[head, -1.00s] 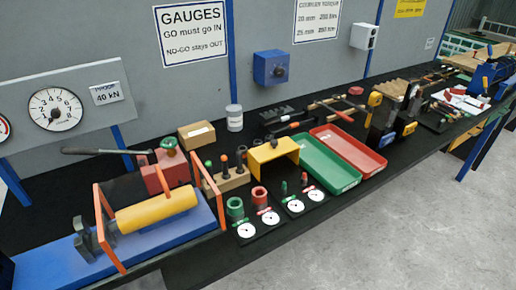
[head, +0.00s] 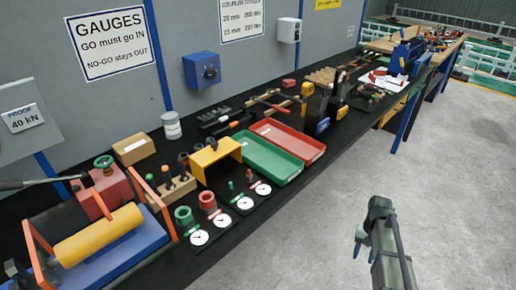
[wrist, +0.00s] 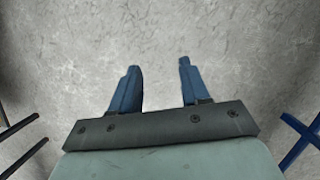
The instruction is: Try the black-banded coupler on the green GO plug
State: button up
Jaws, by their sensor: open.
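A green upright peg (head: 249,174), likely the GO plug, stands on the black bench behind the white dials. A thick green ring-shaped piece (head: 184,215) and a red one (head: 207,201) stand to its left. My gripper (head: 359,241) is at the lower right over the floor, well away from the bench. In the wrist view its two blue fingers (wrist: 159,68) are apart with nothing between them.
A yellow bridge-shaped stand (head: 215,152) is beside the block, with green (head: 270,166) and red (head: 300,139) trays to its right. White dials (head: 222,221) line the front edge. A blue press with orange frames (head: 115,262) fills the left. Floor at right is free.

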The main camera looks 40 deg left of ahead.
jog(key=a+r+n, duration=0.1)
jog(key=a+r, duration=0.8)
jog(key=r, duration=0.1)
jog(key=a+r+n+t, duration=0.1)
jog(key=a+r, duration=0.9)
jog(key=r, duration=0.1)
jog(key=a+r+n+t, duration=0.1)
jog(key=a+r, duration=0.9)
jog(key=shift+a+r+y, duration=0.1)
jog(key=shift+r+y, duration=0.2)
jog(key=shift+r, duration=0.05)
jog(key=s+a+r+n, duration=0.2)
jog(key=s+a, duration=0.5)
jog(key=a, duration=0.4)
jog(key=s+a+r+n+t, duration=0.1)
jog(key=s+a+r, duration=0.2)
jog(key=s+a, duration=0.6)
jog(key=s+a+r+n, duration=0.2)
jog(key=s+a, duration=0.4)
jog(key=a, duration=0.7)
jog(key=shift+y, duration=0.4)
notch_tip(320, 180, down, 13)
jog(key=shift+w+r, duration=0.1)
jog(key=shift+w, duration=0.05)
jog(key=shift+a, duration=0.1)
jog(key=shift+c, duration=0.2)
grip_shut()
